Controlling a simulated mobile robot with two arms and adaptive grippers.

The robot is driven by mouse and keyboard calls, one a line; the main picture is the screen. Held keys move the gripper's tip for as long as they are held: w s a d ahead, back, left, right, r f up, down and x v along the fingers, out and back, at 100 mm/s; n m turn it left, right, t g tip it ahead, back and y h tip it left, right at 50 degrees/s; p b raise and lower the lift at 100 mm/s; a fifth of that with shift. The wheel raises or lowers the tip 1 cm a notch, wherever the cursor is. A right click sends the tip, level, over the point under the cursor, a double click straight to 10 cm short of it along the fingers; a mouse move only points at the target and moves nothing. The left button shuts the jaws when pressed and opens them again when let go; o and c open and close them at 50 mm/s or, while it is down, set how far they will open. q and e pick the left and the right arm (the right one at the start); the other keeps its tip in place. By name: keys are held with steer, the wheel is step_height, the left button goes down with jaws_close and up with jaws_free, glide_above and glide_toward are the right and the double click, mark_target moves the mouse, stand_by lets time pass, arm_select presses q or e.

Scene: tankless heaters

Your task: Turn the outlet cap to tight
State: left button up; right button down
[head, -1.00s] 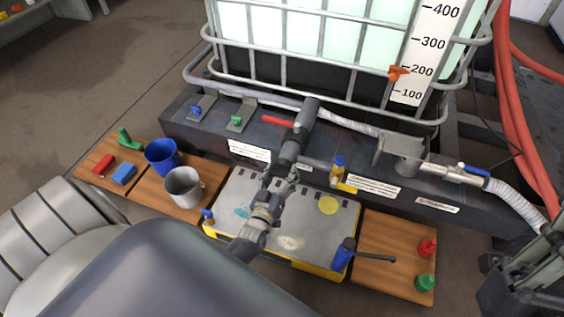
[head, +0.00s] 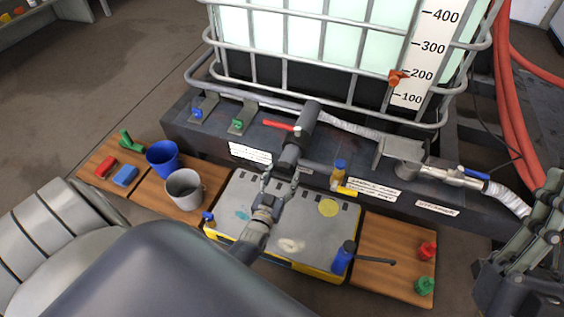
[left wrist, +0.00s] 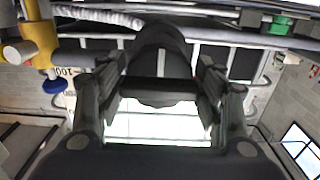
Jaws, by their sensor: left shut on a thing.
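The outlet cap (head: 289,158) is the dark round end of the black outlet valve (head: 305,125), which has a red lever (head: 277,124). My left gripper (head: 280,178) reaches up to the cap from below and is shut on it. In the left wrist view the dark cap (left wrist: 160,88) sits between the two fingers (left wrist: 160,100), which hide its sides. No tightness mark on the cap can be made out. My right gripper (head: 530,240) shows only partly at the right edge, away from the outlet; its jaw opening is unclear.
A blue cup (head: 163,158) and grey mug (head: 184,189) stand left. A yellow fitting (head: 338,174) sits right of the cap. The caged tank (head: 330,92) stands behind.

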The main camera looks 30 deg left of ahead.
arm_select(q)
steer(key=o, duration=1)
steer(key=shift+o, duration=0.2)
steer(key=shift+s, duration=0.1)
steer(key=v, duration=1.1)
steer(key=shift+s, duration=0.35)
